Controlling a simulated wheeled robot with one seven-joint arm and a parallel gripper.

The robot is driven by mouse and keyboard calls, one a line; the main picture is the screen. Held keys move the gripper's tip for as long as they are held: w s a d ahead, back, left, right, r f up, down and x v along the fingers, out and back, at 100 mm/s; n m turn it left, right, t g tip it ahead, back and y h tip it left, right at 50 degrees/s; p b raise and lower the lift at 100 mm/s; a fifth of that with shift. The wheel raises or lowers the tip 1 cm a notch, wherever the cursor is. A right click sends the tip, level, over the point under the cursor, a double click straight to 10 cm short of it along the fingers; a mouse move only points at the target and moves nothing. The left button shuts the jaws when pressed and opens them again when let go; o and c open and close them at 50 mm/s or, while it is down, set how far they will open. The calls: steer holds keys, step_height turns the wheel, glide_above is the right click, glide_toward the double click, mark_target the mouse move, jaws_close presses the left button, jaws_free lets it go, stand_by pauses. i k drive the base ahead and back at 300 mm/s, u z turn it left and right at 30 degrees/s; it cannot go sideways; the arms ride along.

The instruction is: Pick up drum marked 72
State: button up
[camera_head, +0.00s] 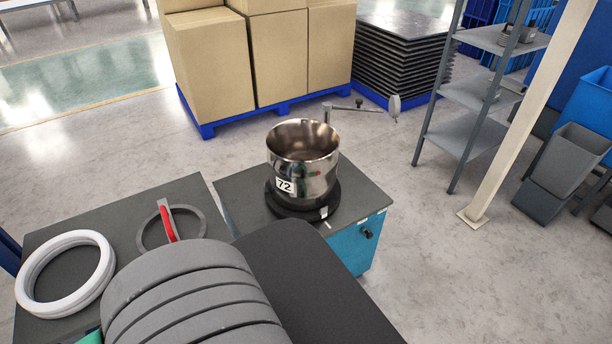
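The drum marked 72 (318,180) is a shiny, open-topped steel vessel with a white "72" label low on its left front. It stands upright on a black round base (328,207) on the dark top of a blue cabinet (365,240). I see into its open mouth, and the visible part of its interior looks empty. My gripper is not in view, and nothing is seen touching the drum.
A dark table (120,215) at left holds white rings (64,272) and a grey ring with a red handle (170,222). Boxes (210,70) stand behind; a shelf (475,95) and post (530,110) stand right.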

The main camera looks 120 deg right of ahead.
mark_target(302, 154)
steer(key=z, duration=4.3)
steer(key=i, duration=0.45)
steer(key=k, duration=0.5)
steer(key=u, duration=4.15)
steer(key=k, duration=2.05)
steer(key=z, duration=0.05)
